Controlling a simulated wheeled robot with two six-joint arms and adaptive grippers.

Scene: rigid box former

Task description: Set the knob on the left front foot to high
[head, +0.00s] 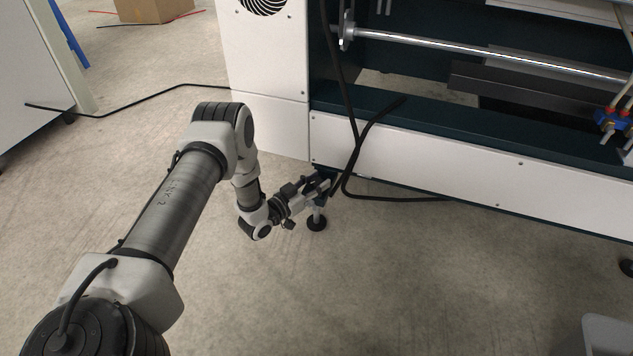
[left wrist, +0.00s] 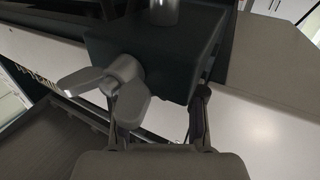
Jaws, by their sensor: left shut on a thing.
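The left front foot (head: 317,222) stands under the front left corner of the white machine, with a round black pad on the floor and a short metal stem. My left gripper (head: 325,186) is at the top of this foot, just under the corner. In the left wrist view a grey winged knob (left wrist: 128,72) sits against a dark block. My left gripper (left wrist: 162,112) has its fingers around part of the knob, one wing close by the left finger. In the head view the gripper hides the knob, and its setting cannot be read. My right gripper is not in view.
The machine's white lower panel (head: 420,176) runs right above the gripper. Black cables (head: 352,165) hang in front of the corner and trail right. A grey cabinet (head: 35,70) stands at the far left.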

